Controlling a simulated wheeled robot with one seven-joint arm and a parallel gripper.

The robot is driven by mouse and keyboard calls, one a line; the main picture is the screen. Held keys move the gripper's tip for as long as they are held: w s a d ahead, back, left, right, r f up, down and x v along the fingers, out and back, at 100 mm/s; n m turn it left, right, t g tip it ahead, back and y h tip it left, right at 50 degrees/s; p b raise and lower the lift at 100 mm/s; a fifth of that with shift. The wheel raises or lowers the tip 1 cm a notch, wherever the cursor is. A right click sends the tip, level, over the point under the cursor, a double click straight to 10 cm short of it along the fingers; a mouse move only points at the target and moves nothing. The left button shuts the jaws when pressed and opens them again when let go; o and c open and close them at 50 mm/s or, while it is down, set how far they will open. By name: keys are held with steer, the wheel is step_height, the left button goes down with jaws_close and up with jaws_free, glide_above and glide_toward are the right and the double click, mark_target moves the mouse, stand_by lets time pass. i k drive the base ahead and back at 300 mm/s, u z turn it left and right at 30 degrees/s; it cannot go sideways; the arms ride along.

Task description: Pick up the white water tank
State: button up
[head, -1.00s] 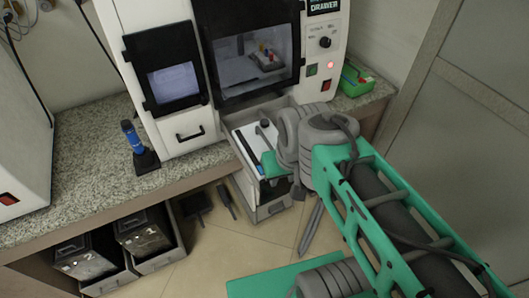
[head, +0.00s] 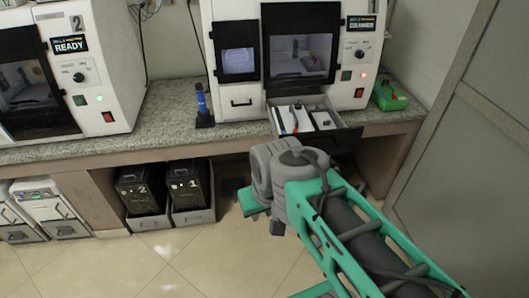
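Two white box-like containers with handles stand under the counter at the far left in the head view. One (head: 28,193) is cut off by the left edge, and the other (head: 62,207) is just right of it. Either may be the white water tank; I cannot tell which. My gripper (head: 250,203) is low in the middle, in front of the counter and well to the right of both. The wrist hides most of its fingers, so its opening does not show. I see nothing held in it.
Black canisters marked 2 (head: 142,190) and 1 (head: 190,186) stand in grey bins under the counter. A drawer (head: 345,134) juts out from the right machine (head: 225,110). The left machine (head: 115,75) reads READY. The floor (head: 170,262) at front left is clear.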

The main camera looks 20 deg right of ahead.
mark_target(287, 118)
steer(key=u, duration=0.95)
steer(key=i, duration=1.25)
steer(key=z, duration=0.5)
steer(key=i, duration=0.7)
steer(key=z, duration=0.05)
